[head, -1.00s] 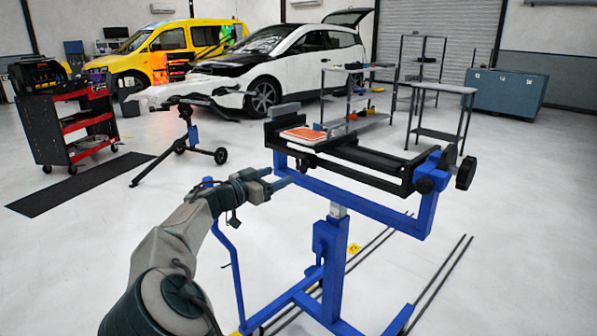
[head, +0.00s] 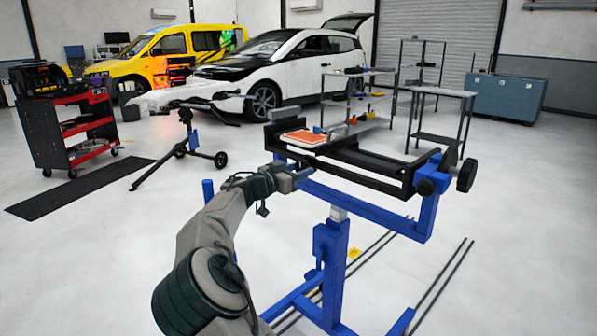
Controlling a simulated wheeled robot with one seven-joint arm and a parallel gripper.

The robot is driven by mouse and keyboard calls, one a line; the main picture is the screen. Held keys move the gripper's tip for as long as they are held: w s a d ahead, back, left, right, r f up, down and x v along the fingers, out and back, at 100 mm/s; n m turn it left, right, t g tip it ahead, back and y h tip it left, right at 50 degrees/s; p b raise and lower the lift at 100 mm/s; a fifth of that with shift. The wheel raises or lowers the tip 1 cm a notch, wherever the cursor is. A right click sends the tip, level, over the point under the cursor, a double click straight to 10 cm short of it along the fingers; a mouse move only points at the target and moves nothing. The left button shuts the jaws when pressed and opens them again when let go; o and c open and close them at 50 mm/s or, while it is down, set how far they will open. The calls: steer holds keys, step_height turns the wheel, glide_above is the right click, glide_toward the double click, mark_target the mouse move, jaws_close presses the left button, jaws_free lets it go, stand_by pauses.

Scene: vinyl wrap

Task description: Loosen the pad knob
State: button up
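A blue stand (head: 333,262) carries a long black clamp frame (head: 370,172). My gripper (head: 300,176) is at the left end of the frame, just below the black bed, pointing right. It overlaps the blue support there, so I cannot tell whether it touches anything. Its fingers are small and partly merged with the stand, and their opening is unclear. Any knob at that left end is hidden.
An orange and white pad-like item (head: 305,136) lies on the frame's left part. A red tool cart (head: 72,128), a black tripod stand with wheels (head: 188,140) and grey shelves (head: 357,115) stand behind. Open white floor lies left and right of the stand.

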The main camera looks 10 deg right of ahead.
steer(key=c, duration=0.4)
steer(key=shift+o, duration=0.2)
